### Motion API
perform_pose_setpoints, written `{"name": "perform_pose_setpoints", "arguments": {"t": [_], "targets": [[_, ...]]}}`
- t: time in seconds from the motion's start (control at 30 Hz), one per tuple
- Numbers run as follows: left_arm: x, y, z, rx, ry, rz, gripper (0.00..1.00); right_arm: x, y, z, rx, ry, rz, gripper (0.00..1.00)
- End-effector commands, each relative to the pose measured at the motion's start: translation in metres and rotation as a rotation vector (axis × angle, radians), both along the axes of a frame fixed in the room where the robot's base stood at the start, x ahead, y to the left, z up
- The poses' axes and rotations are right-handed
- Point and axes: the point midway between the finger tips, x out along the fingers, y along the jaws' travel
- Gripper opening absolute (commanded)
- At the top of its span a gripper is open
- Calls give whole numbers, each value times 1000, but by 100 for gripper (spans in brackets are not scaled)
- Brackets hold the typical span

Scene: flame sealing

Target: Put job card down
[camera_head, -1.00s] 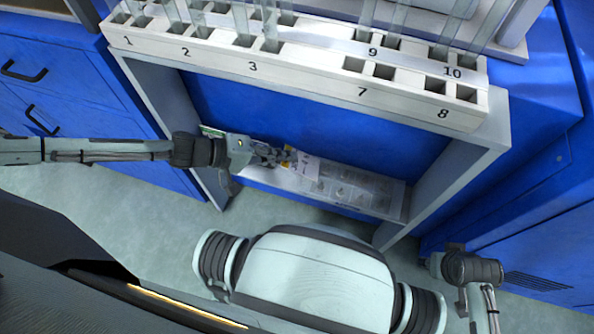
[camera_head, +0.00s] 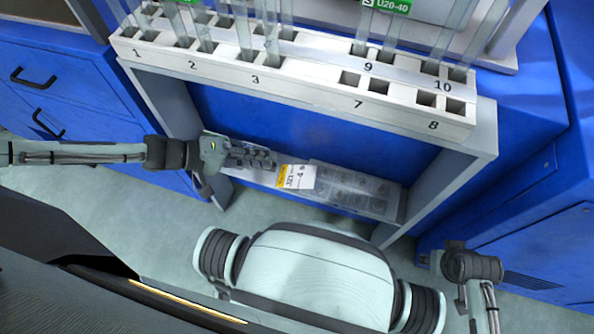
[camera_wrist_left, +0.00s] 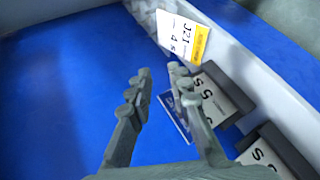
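The job card (camera_head: 297,177) is white with a yellow-orange band and lies on the low shelf under the rack. It also shows in the left wrist view (camera_wrist_left: 182,38), beyond the fingertips, marked "J21" and "4 s". My left gripper (camera_head: 270,159) is just left of the card in the head view. In the left wrist view its two fingers (camera_wrist_left: 159,74) stand apart with nothing between them. My right arm is at the lower right; its fingers cannot be made out.
A clear tray (camera_head: 355,190) with several round wells lies right of the card. Grey blocks with white labels (camera_wrist_left: 215,98) stand near the fingers in the left wrist view. A white numbered rack (camera_head: 310,95) holding glass tubes is above the shelf. Blue cabinets (camera_head: 70,85) flank the bench.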

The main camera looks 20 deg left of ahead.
Motion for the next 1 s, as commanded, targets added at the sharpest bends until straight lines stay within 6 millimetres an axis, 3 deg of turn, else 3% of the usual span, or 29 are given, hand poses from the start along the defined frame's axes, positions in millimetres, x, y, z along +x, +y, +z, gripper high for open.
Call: {"name": "perform_pose_setpoints", "arguments": {"t": [0.17, 0.57, 0.9, 1.0], "targets": [[-6, 12, 6, 0, -1, 0, 19, 0, 0, -2, 0, 1, 0, 40], [-7, 15, 12, 1, -1, 0, 19, 0, 0, -1, 0, 1, 0, 40], [-17, 34, 70, 2, -2, 1, 19, 0, 0, -2, 0, 1, 0, 40], [-19, 36, 80, 2, -1, 0, 19, 0, 0, -2, 0, 1, 0, 40]]}}
